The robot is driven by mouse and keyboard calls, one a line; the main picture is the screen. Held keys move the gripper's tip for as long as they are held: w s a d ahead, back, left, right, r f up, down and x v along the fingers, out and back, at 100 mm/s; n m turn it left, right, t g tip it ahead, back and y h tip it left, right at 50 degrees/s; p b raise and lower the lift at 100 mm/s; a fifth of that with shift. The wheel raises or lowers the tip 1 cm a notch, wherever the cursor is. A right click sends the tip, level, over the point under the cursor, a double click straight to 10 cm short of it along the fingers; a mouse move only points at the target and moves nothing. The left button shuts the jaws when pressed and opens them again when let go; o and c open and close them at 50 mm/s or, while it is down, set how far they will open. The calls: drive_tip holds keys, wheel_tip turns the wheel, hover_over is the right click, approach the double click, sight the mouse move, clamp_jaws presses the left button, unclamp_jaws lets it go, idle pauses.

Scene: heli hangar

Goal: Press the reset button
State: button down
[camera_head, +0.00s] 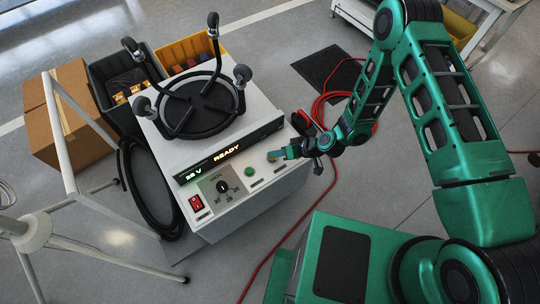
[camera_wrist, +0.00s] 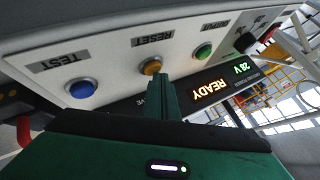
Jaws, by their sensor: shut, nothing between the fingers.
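The reset button is an amber round button (camera_wrist: 151,67) beside the label RESET on the light grey panel of a power unit (camera_head: 232,190). In the head view it is a small amber spot (camera_head: 271,158) at my fingertips. My gripper (camera_head: 284,154) is shut and empty. In the wrist view its closed green fingers (camera_wrist: 162,80) reach up to the panel, with their tips at the lower right edge of the amber button. I cannot tell whether they touch it. The unit's display (camera_head: 228,152) reads READY.
A green button (camera_wrist: 203,51) and a blue button (camera_wrist: 82,89) marked TEST flank the amber one. A red switch (camera_head: 196,202) and a dial (camera_head: 223,187) are farther left. A black wheeled stand (camera_head: 204,102) sits on the unit. A red cable (camera_head: 331,190) runs across the floor.

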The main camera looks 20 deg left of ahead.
drive_tip(key=shift+r, duration=0.65)
drive_tip(key=shift+r, duration=2.5)
